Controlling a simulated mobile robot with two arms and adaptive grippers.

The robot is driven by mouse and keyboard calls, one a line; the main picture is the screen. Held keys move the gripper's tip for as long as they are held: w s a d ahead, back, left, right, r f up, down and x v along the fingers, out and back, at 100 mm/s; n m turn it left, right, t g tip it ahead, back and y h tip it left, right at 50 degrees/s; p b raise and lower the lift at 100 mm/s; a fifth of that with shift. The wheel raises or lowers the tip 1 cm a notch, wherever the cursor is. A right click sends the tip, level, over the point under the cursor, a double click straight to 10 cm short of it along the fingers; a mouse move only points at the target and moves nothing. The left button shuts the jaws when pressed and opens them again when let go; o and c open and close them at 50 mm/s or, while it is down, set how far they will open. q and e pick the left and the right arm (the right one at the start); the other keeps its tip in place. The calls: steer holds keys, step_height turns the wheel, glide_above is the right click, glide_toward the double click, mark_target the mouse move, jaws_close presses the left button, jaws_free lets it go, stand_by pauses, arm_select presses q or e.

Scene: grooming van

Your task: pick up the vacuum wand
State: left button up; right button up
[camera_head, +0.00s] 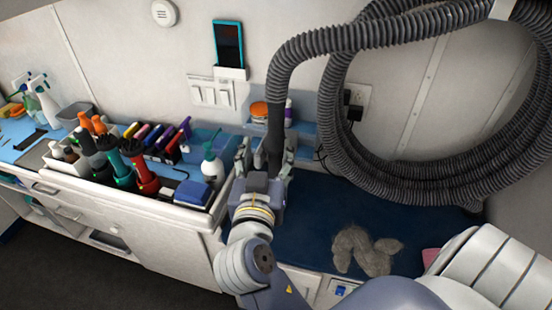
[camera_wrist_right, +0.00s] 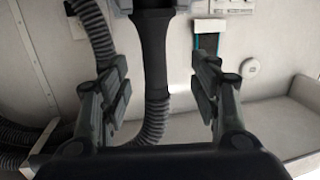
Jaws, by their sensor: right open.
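The vacuum wand (camera_head: 275,130) is a black tube at the end of a grey ribbed hose, hanging upright against the back wall. My right gripper (camera_head: 264,157) is open, with its fingers on either side of the wand's lower part. In the right wrist view, the wand (camera_wrist_right: 153,55) stands between the open fingers of my right gripper (camera_wrist_right: 163,92), nearer the left finger, with a gap visible to the right one. The wand's lower end is hidden behind the gripper in the head view. My left gripper is not in view.
The hose (camera_head: 340,125) loops in a big coil at the right. A tool caddy (camera_head: 180,215) with brushes and bottles stands left of my right arm. A grey fur clump (camera_head: 362,250) lies on the dark blue table mat (camera_head: 305,225). A spray bottle (camera_head: 45,100) stands far left.

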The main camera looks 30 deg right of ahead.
mark_target(275, 125)
steer(key=w+d, duration=0.1)
steer(key=w+d+r+p, duration=0.2)
steer(key=w, duration=0.1)
steer(key=shift+d, duration=0.15)
steer(key=shift+w+d, duration=0.15)
steer(key=shift+d, duration=0.05)
steer(key=p+x, duration=0.2)
steer(key=x, duration=0.1)
steer(key=p+x, duration=0.1)
steer(key=shift+d+f+p, duration=0.2)
steer(key=shift+d+p, duration=0.15)
steer(key=shift+d, duration=0.2)
steer(key=shift+w+d+f, duration=0.15)
steer(key=shift+w+f, duration=0.05)
steer(key=shift+c, duration=1)
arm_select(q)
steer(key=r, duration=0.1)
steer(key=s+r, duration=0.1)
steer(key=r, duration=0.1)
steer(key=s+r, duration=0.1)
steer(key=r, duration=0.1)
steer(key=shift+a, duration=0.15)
arm_select(e)
steer(key=shift+r, duration=0.1)
steer(key=c, duration=1.1)
